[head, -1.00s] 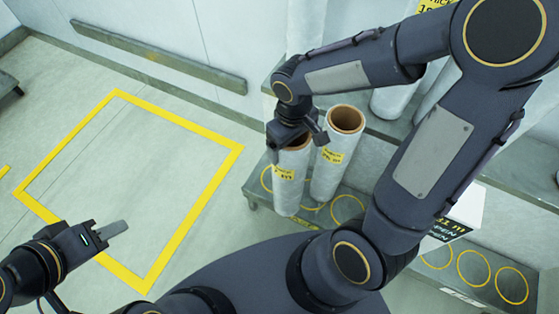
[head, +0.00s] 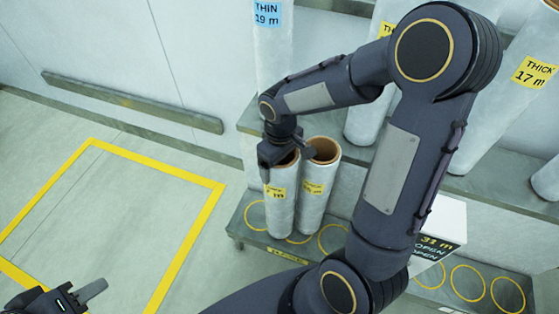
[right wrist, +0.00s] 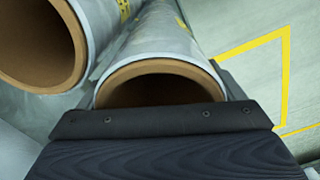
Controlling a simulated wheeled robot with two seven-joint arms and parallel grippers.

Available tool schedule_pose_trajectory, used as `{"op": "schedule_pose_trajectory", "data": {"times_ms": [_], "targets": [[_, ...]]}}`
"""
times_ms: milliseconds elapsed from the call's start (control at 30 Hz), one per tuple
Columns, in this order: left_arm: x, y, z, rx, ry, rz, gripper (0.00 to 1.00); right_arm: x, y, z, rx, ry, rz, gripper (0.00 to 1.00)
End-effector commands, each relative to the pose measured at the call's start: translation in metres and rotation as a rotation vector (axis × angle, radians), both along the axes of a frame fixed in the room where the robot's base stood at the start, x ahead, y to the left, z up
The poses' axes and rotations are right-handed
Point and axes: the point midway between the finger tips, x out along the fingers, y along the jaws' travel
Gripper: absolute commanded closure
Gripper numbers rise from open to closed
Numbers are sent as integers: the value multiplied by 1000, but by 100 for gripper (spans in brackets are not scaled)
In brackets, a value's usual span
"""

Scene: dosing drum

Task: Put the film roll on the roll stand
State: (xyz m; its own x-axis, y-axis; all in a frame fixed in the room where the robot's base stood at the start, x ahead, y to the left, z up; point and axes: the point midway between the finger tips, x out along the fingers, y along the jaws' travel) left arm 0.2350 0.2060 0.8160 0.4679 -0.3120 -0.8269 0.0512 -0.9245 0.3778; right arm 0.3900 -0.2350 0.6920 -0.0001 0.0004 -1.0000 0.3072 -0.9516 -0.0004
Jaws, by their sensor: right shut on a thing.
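A pale film roll (head: 281,205) with a brown core and a yellow label stands upright at the low rack. My right gripper (head: 280,152) is over its top and shut on its wall. The right wrist view shows a dark jaw (right wrist: 165,122) across the rim of this roll (right wrist: 160,72); the other jaw is hidden. I cannot tell whether the roll's base touches the rack. No separate roll stand is clearly identifiable. My left gripper (head: 90,292) is at the lower left, away from the rolls; its jaw opening is unclear.
A second upright roll (head: 320,180) is close beside the held one. The low rack (head: 243,232) has several yellow rings. Larger rolls (head: 480,125) stand on the higher shelf behind. A white box (head: 445,225) is at right. The yellow-outlined floor area (head: 200,222) is clear.

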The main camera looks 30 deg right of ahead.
Motion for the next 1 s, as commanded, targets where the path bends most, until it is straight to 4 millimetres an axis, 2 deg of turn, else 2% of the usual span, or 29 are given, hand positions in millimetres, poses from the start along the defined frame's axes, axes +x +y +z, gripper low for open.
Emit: {"op": "schedule_pose_trajectory", "data": {"times_ms": [133,600,633,700,733,1000], "targets": [[0,0,-5,0,0,0,64,1,0,-15,2,-3,1,83],[0,0,-9,0,0,0,64,1,1,-20,1,-4,0,83],[0,0,-9,0,0,0,64,0,0,-21,1,-1,0,10],[0,0,-8,0,0,0,64,0,0,-20,1,-1,-1,1],[0,0,-8,0,0,0,64,0,0,-20,1,-1,-1,0],[0,0,-3,0,0,0,64,0,0,-15,1,-1,-1,0]]}}
